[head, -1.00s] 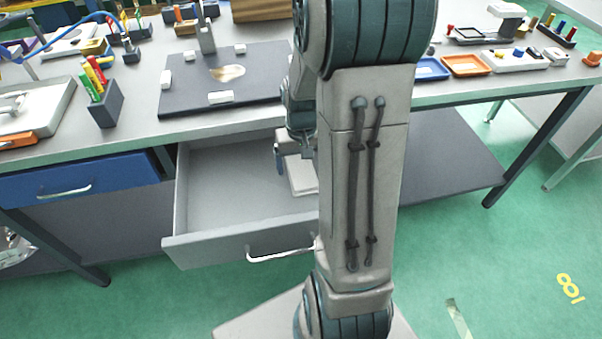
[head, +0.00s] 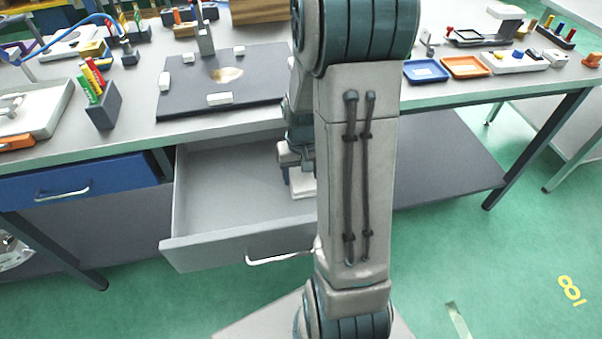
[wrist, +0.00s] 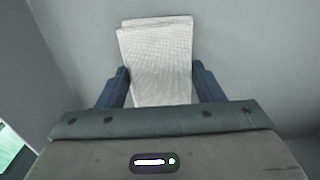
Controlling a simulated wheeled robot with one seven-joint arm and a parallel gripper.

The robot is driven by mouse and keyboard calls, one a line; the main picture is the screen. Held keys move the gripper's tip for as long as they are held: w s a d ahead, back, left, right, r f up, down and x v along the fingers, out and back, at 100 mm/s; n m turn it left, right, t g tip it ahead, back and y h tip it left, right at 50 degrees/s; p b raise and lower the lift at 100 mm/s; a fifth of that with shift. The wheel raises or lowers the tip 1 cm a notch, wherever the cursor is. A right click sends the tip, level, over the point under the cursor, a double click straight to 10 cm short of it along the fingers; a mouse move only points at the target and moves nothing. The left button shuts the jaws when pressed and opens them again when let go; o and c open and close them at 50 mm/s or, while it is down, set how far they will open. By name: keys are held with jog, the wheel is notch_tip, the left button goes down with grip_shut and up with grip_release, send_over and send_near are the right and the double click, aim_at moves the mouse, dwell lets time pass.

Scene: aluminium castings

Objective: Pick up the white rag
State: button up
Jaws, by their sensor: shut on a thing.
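The white rag (wrist: 157,50) is a folded, textured cloth in the middle of the wrist view. It also shows in the head view (head: 302,184), partly hidden behind my arm, inside the open grey drawer (head: 215,243). My gripper (wrist: 160,84) has a blue finger on each side of the rag and is shut on it. In the head view my gripper reaches down into the drawer and is mostly covered by my arm. I cannot tell whether the rag touches the drawer floor.
The drawer hangs open under the workbench, its left part empty. On the bench above lie a dark plate (head: 185,98), a blue tray (head: 426,71) and an orange tray (head: 465,67). A shut blue drawer (head: 80,182) is at the left.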

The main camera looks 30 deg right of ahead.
aim_at(299, 176)
jog(key=shift+a+r, duration=0.2)
jog(key=shift+r, duration=0.25)
notch_tip(299, 176, up, 7)
jog(key=shift+w+a+f+p, duration=0.1)
jog(key=shift+a+f+p, duration=0.1)
jog(key=shift+p, duration=0.55)
jog(key=w+a, duration=0.2)
jog(key=a, duration=0.7)
jog(key=w+a, duration=0.3)
jog(key=a, duration=0.6)
jog(key=shift+w+a+f, duration=0.15)
jog(key=shift+a+f, duration=0.1)
jog(key=o, duration=0.4)
jog(key=c, duration=0.3)
jog(key=shift+w, duration=0.1)
